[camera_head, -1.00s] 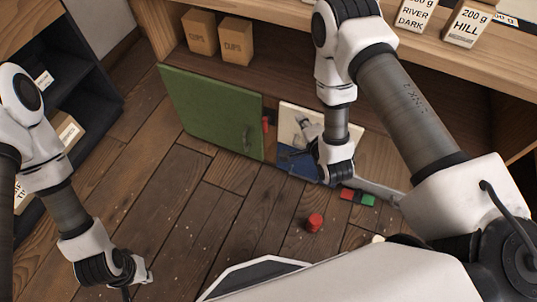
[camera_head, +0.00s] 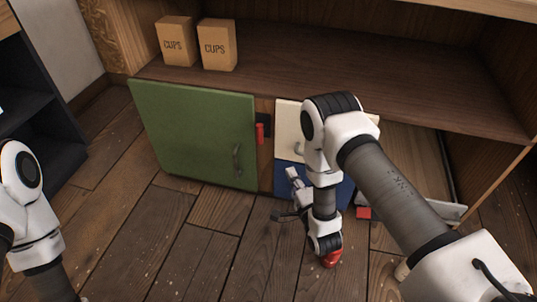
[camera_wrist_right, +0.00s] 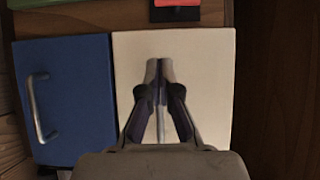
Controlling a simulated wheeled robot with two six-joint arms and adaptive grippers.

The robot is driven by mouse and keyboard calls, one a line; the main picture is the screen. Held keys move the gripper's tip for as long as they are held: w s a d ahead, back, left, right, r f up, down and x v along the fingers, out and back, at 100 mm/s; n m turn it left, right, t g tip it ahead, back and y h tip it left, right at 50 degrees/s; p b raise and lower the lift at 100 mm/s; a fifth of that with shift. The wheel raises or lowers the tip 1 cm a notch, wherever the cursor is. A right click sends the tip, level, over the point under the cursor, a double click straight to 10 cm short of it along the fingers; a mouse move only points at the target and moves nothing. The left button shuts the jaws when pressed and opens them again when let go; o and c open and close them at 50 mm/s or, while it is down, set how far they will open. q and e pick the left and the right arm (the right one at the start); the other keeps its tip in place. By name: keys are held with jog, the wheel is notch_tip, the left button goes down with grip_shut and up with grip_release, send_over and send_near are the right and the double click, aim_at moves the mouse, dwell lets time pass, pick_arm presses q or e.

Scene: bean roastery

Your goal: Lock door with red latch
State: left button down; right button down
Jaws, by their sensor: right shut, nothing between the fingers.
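The green door (camera_head: 195,135) with its curved handle looks shut flush with the cabinet front. The red latch (camera_head: 260,133) is a short bar on a black plate, upright just beside the door's right edge. In the right wrist view the latch (camera_wrist_right: 177,3) lies along the top edge, on its dark plate. My right gripper (camera_head: 294,181) is shut and empty, in front of the cream and blue panels, right of and below the latch. In the wrist view its closed fingertips (camera_wrist_right: 159,69) point over the cream panel, apart from the latch. My left gripper is out of view.
A cream panel (camera_head: 288,117) and a blue panel (camera_wrist_right: 65,100) with a handle sit right of the latch. A red round object (camera_head: 331,259) is partly behind my right wrist. Two cups boxes (camera_head: 218,45) stand on the shelf. Floor before the green door is clear.

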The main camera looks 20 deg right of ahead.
aim_at(262, 130)
jog(key=w+a+b, duration=0.2)
jog(key=w+b, duration=0.5)
jog(key=w, duration=0.6)
jog(key=shift+a, duration=0.4)
